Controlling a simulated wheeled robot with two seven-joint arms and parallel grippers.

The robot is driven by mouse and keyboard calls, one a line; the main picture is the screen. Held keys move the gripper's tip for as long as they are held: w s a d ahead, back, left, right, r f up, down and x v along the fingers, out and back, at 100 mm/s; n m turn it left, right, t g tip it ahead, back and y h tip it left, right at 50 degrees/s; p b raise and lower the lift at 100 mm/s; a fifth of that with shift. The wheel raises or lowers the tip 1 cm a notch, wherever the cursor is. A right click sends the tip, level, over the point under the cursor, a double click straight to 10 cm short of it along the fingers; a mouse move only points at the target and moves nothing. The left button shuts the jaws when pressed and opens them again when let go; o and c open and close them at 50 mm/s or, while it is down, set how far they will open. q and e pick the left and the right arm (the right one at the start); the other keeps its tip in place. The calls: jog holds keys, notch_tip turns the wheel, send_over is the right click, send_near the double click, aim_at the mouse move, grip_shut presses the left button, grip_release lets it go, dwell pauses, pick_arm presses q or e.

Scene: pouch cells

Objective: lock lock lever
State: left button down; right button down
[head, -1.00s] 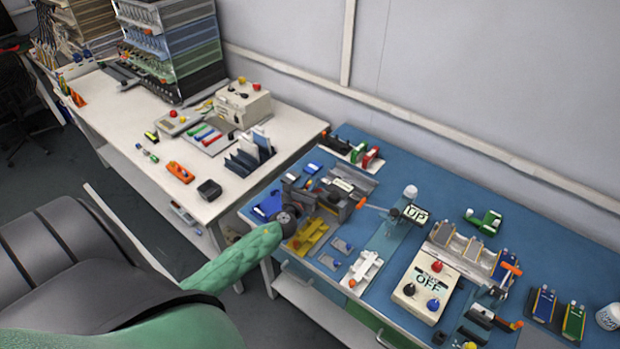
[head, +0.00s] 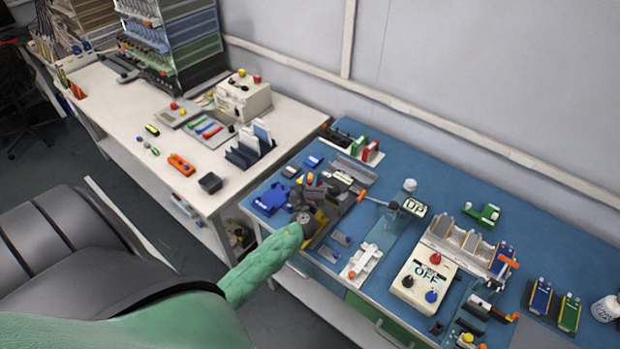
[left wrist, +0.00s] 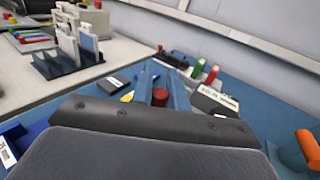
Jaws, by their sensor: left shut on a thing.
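My left gripper (head: 311,181) is over the left end of the blue table, at the grey fixture (head: 345,180). In the left wrist view its two blue fingers (left wrist: 160,88) are shut on a small red piece (left wrist: 160,97). I cannot tell whether this is the lock lever; its lower part is hidden by the gripper body. A separate lever with an orange-red knob (head: 361,195) sticks out left from the stand with the "UP" sign (head: 414,207). My right gripper is not in view.
A white control box reading "OFF" (head: 424,281) stands right of the stand. A blue tray (head: 270,199) lies left of my gripper, a white piece (head: 361,261) in front. Red and green clips (head: 366,150) stand behind. The white table (head: 130,115) is at the left.

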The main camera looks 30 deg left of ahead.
pick_arm(q)
jog(key=c, duration=1.4)
grip_release()
jog(key=shift+o, duration=0.2)
